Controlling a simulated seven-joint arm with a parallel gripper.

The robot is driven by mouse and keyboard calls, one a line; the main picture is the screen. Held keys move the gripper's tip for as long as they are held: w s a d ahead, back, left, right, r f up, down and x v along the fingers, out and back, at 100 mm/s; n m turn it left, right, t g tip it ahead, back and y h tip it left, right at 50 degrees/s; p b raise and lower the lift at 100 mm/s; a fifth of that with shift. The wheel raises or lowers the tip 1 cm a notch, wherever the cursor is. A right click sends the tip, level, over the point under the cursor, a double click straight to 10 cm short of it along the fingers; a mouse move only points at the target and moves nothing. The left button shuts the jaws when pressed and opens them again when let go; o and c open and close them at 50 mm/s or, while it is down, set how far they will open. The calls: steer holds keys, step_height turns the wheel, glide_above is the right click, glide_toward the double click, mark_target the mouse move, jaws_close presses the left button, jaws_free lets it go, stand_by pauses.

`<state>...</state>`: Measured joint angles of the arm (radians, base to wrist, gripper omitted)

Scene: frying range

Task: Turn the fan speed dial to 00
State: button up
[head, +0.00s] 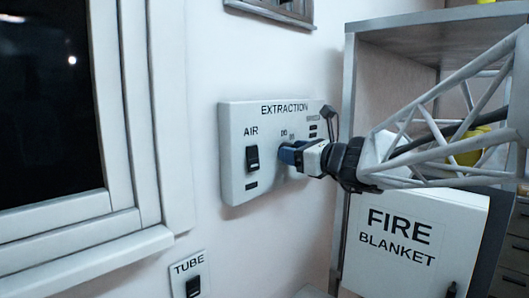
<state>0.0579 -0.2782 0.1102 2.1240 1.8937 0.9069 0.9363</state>
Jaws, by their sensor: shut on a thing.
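The white extraction panel (236,118) is fixed to the wall, with "EXTRACTION" along its top. A black AIR switch (253,158) is on its left half. My gripper (289,155) reaches in from the right and is shut at the fan speed dial on the panel's right half. The gripper's blue tips and white body cover most of the dial, so I cannot read its pointer. Small marks above it look like "00", too small to be sure. A column of dark marks sits at the panel's upper right.
A window frame (135,120) stands at the left. A TUBE switch plate (191,277) is below the panel. A white fire blanket box (410,235) and a grey shelf unit (349,110) are at the right, close to my arm. The wall left of the panel is clear.

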steer(key=n, duration=1.6)
steer(key=shift+s+a+f, duration=0.1)
steer(key=shift+s+f, duration=0.05)
steer(key=shift+f, duration=0.1)
steer(key=shift+n, duration=0.3)
steer(key=o, duration=0.9)
steer(key=shift+s, duration=0.1)
steer(key=v, duration=0.7)
steer(key=shift+s+d, duration=0.2)
steer(key=shift+d, duration=0.1)
